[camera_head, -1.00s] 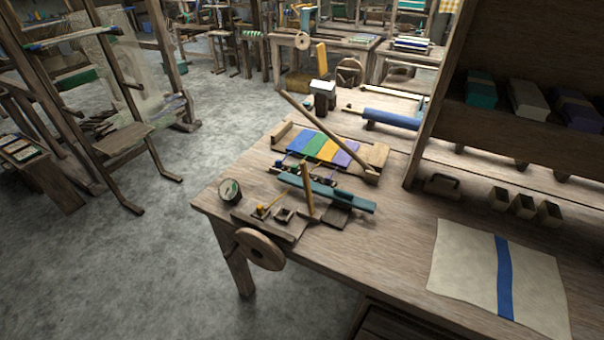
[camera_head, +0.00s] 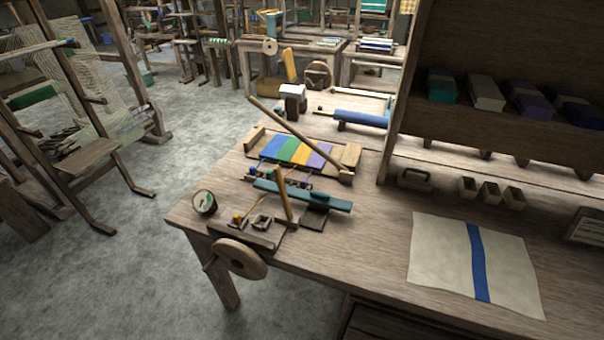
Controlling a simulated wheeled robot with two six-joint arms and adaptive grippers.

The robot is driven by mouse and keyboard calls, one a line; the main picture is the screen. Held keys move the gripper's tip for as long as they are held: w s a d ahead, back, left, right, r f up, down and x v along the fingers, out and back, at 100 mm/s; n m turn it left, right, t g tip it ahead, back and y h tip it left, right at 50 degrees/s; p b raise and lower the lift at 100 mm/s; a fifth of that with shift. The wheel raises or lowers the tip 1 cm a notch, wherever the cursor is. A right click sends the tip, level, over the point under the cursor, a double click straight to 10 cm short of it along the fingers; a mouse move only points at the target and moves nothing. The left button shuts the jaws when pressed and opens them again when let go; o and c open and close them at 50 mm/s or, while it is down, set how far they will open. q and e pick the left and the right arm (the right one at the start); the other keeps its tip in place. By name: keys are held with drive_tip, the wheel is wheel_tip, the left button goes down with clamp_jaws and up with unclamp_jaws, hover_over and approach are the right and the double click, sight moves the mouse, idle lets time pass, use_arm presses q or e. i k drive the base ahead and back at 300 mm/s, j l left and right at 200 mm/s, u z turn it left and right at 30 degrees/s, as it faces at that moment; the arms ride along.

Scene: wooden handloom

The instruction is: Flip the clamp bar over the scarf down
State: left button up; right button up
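The clamp bar (camera_head: 298,139) is a long thin wooden bar. It is tilted up, with its low end at the right by a wooden end block (camera_head: 351,155) and its free end raised at the upper left. Under it lies the striped scarf (camera_head: 290,150), with blue, green, orange and purple bands, on the small loom on the table. The bar stands clear of the scarf along most of its length. Neither of my grippers is in view.
A teal bar (camera_head: 302,195), an upright wooden lever (camera_head: 284,194), a round gauge (camera_head: 204,202) and a wooden wheel (camera_head: 240,259) sit at the table's near left. A cream cloth with a blue stripe (camera_head: 478,262) lies at right. A shelf (camera_head: 500,110) rises behind it.

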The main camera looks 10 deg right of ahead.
sight(252, 99)
drive_tip(key=j+u, duration=0.2)
drive_tip(key=j, duration=0.35)
drive_tip(key=i+j+u, duration=0.15)
drive_tip(key=j, duration=0.35)
drive_tip(key=j+u, duration=0.2)
drive_tip(key=j, duration=0.35)
drive_tip(key=i, duration=0.05)
